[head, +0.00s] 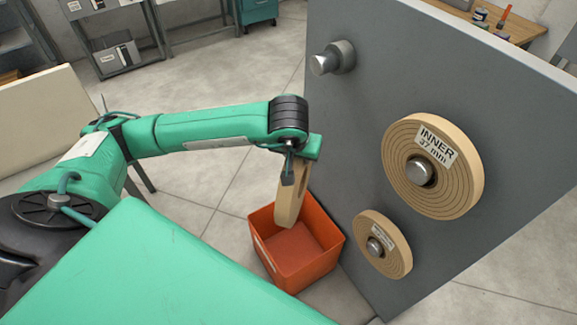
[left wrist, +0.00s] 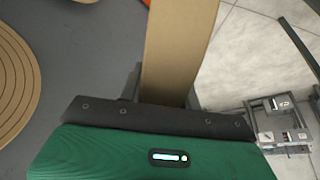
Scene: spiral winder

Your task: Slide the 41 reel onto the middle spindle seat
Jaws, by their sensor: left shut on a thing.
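My left gripper (head: 297,170) is shut on a tan reel (head: 291,205), held nearly edge-on above the orange bin, in front of the grey panel. The left wrist view shows the reel's plain rim (left wrist: 178,45) between the fingers; no label on it is readable, so I cannot confirm it is the 41 reel. The panel bears a bare metal spindle (head: 322,63) at upper left. My right gripper is not in view.
The orange bin (head: 268,264) stands on the floor beside the grey panel (head: 507,172), below the held reel. A wooden bench (head: 508,25) with small items is behind the panel. Shelving (head: 125,68) stands at the back left. Open floor lies between.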

